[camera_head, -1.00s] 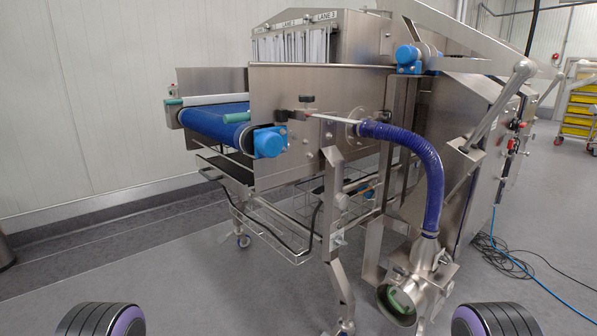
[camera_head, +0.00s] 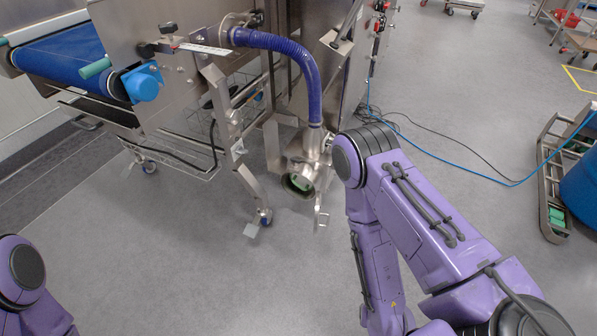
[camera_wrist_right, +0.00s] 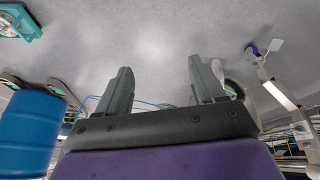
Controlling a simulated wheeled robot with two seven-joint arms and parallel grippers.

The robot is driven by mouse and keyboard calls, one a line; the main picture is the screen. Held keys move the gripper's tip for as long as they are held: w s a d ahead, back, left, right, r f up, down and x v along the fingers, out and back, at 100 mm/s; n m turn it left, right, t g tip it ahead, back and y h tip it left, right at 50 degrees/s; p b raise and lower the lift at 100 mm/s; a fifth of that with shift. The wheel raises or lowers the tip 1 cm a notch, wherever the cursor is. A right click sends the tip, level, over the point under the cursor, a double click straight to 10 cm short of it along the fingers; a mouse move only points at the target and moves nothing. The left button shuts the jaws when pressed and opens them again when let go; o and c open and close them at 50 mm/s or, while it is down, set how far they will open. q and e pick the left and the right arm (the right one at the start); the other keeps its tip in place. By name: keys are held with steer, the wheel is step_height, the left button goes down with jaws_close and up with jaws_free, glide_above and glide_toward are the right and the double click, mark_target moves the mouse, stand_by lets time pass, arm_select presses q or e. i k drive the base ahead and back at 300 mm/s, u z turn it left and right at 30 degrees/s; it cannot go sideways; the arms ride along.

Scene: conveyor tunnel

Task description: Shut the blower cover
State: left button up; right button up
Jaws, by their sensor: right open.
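The steel blower (camera_head: 308,150) sits low at the end of a blue ribbed hose (camera_head: 310,75). Its round mouth (camera_head: 298,184) faces the front and shows green inside. A small metal piece (camera_head: 321,216) hangs below and to the right of the mouth; I cannot tell whether it is part of the cover. In the wrist view my right gripper (camera_wrist_right: 162,85) is open and empty, pointing over the grey floor. A round metal part with green (camera_wrist_right: 235,90) shows partly hidden behind its right-hand finger. My right arm stands right of the blower in the head view. My left gripper is out of view.
The conveyor with its blue belt (camera_head: 60,58) and a steel leg (camera_head: 235,140) stand left of the blower. A blue cable (camera_head: 450,165) crosses the floor at right. A blue drum (camera_head: 582,190) stands far right, also in the wrist view (camera_wrist_right: 28,130). The front floor is clear.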

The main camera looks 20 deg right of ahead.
mark_target(318, 194)
steer(key=k, duration=0.5)
steer(key=z, duration=1.7)
steer(key=i, duration=0.65)
steer(key=u, duration=1.05)
